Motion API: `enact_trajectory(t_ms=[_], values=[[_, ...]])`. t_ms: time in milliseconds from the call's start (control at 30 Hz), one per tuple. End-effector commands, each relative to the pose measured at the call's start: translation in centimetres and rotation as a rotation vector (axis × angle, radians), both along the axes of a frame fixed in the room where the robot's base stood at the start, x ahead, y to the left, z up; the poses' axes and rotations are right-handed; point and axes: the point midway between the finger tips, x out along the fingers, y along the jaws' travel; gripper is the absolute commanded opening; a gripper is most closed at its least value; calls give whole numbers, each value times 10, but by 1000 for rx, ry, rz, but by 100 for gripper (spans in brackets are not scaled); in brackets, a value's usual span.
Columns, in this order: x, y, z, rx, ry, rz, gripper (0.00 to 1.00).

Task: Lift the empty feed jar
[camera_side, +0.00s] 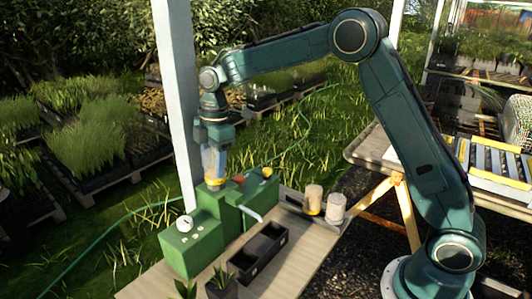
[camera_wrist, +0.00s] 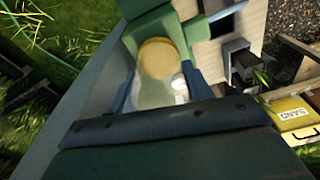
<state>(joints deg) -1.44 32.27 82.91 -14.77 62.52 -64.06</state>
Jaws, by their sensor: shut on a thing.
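The feed jar (camera_side: 215,179) is clear with a yellow-orange lower end. It is upright, on or just above the tall block of the green machine (camera_side: 178,252); I cannot tell whether a gap lies below it. My gripper (camera_side: 213,162) points down with its fingers shut on the jar's sides. In the wrist view the jar (camera_wrist: 158,62) shows as a yellow disc and clear wall between the fingers, and it looks empty. The wrist housing hides the jar's near end.
Two pale-filled jars (camera_side: 313,198) (camera_side: 336,206) stand on the wooden bench (camera_side: 300,235). A black divided bin (camera_side: 244,268) and a potted plant (camera_side: 222,283) are near its front. A white post (camera_side: 178,90) rises close behind my gripper. A yellow box labelled SAND (camera_wrist: 293,113) shows in the wrist view.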

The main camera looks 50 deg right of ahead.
Motion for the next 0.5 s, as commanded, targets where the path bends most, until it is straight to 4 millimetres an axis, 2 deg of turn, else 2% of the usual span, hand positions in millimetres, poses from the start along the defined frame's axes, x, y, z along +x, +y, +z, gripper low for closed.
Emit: enact_trajectory(t_ms=[167, 500], values=[[0, 0, 8, 0, -2, 0, 23], [0, 0, 37, 0, -3, 0, 23]])
